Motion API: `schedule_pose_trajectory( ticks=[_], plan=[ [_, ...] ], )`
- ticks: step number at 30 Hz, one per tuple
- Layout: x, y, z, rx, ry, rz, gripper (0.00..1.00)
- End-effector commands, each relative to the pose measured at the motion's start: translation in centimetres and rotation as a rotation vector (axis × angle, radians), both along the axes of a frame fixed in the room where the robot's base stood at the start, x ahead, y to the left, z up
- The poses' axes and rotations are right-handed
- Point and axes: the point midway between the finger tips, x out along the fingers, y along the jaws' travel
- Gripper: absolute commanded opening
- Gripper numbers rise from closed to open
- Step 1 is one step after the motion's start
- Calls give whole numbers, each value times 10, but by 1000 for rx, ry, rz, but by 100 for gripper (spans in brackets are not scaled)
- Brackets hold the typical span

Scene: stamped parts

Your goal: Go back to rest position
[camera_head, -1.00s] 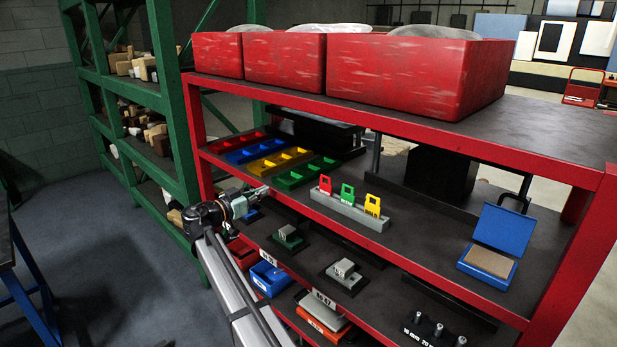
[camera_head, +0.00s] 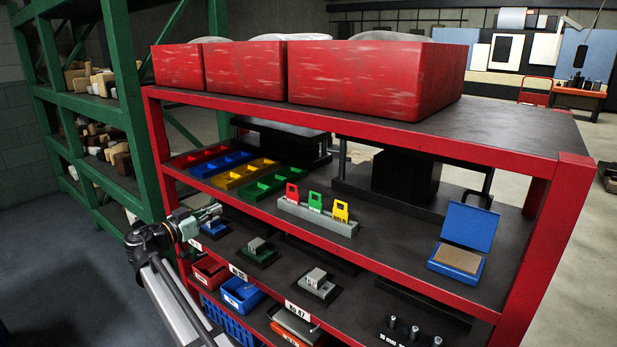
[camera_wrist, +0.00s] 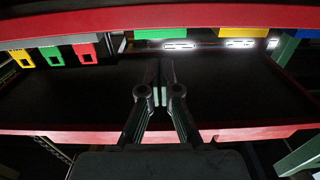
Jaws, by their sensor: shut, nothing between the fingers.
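My gripper (camera_head: 207,215) shows in the head view at the left front of the red shelf rack (camera_head: 330,258), just in front of its left end and below the middle shelf's edge. In the wrist view my gripper (camera_wrist: 160,92) has its fingers together with nothing between them. A dark shelf surface (camera_wrist: 230,95) with a red front edge lies beyond the fingers. I cannot tell whether the gripper touches the rack.
The middle shelf holds coloured trays (camera_head: 243,174), a grey block with red, green and yellow tags (camera_head: 317,215) and an open blue box (camera_head: 462,245). Small parts and bins (camera_head: 241,294) sit lower. A green rack (camera_head: 133,110) stands left. Floor at lower left is clear.

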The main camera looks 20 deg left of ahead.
Motion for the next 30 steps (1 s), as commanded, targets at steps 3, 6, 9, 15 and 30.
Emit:
schedule_pose_trajectory(
  ticks=[3,6,9,15,30],
  plan=[
    [0,0,0,-19,6,0,0],
    [0,1,-1,-83,28,5,0],
    [-1,1,-14,-178,118,30,0],
    [-19,-36,-115,-414,447,152,0],
    [-26,-255,-380,-660,1114,309,0]
  ],
)
